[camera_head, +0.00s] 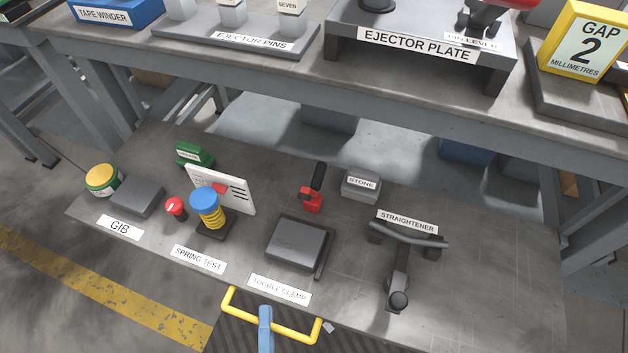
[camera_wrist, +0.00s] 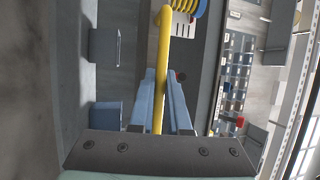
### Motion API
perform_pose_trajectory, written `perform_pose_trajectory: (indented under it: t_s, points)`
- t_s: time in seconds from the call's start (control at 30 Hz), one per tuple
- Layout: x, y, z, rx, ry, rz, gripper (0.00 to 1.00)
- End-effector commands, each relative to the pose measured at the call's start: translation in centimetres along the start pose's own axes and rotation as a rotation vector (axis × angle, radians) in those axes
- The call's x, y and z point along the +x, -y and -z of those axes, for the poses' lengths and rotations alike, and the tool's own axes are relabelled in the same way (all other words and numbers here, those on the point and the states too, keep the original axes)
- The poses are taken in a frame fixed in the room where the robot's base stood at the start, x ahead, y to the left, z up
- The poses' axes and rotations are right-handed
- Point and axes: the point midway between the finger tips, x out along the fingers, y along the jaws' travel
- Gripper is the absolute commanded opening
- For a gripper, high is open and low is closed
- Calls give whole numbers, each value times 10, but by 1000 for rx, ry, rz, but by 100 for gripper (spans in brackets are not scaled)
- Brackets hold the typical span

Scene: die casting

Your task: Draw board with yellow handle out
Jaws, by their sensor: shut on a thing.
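The fingertips' contact is partly hidden by the bar.
The lower bench top (camera_head: 450,320) above the board carries a toggle clamp block (camera_head: 298,243), a spring tester (camera_head: 208,210), a straightener (camera_head: 400,265) and a gib block (camera_head: 137,195). An upper bench (camera_head: 290,70) stands behind. A yellow floor stripe (camera_head: 110,290) runs at left.

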Motion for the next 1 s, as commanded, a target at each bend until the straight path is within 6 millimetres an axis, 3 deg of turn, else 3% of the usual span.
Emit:
perform_pose_trajectory:
  t_s: [0.2, 0.63, 1.0]
  points:
    - [-13, 2, -6, 1, 2, -4, 0]
    - [-16, 3, -7, 1, 2, -3, 0]
    - [-32, 6, -14, 0, 3, -3, 0]
